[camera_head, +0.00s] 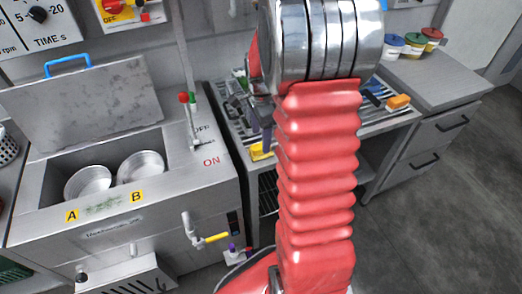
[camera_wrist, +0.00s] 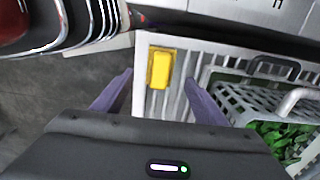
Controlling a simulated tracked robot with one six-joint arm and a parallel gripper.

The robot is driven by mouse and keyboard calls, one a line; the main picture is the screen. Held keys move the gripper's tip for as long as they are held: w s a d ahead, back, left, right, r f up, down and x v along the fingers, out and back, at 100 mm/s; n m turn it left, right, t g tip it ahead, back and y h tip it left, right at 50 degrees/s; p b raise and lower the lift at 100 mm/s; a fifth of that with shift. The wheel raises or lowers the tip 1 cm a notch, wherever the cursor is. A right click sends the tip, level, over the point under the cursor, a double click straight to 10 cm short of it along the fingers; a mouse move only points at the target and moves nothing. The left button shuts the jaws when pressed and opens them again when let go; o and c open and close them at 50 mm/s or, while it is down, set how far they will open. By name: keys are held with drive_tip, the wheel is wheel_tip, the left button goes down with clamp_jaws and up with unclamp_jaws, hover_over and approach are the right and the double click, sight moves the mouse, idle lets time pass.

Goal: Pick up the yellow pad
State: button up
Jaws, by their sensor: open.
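The yellow pad (camera_wrist: 160,69) lies on the slatted metal rack (camera_wrist: 181,98) in the wrist view, close to the rack's edge. My gripper (camera_wrist: 158,78) is open, with one purple-grey finger on each side of the pad in the picture. The jaws appear empty, and I cannot tell how high the fingertips are above the rack. In the head view the yellow pad (camera_head: 261,152) shows at the rack's near left corner, just left of my red arm. One finger reaches down near it, and my arm hides part of the gripper and rack.
A grey basket (camera_wrist: 246,101) of green leaves stands right of the pad in the wrist view. In the head view, a steel washer (camera_head: 140,240) with raised lid is at left. An orange block (camera_head: 398,101) lies at the rack's right end, near lidded tubs (camera_head: 413,43).

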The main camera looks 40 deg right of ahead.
drive_tip(key=shift+f, duration=0.3)
drive_tip(key=shift+f, duration=2.6)
drive_tip(key=shift+c, duration=0.2)
drive_tip(key=c, duration=1.1)
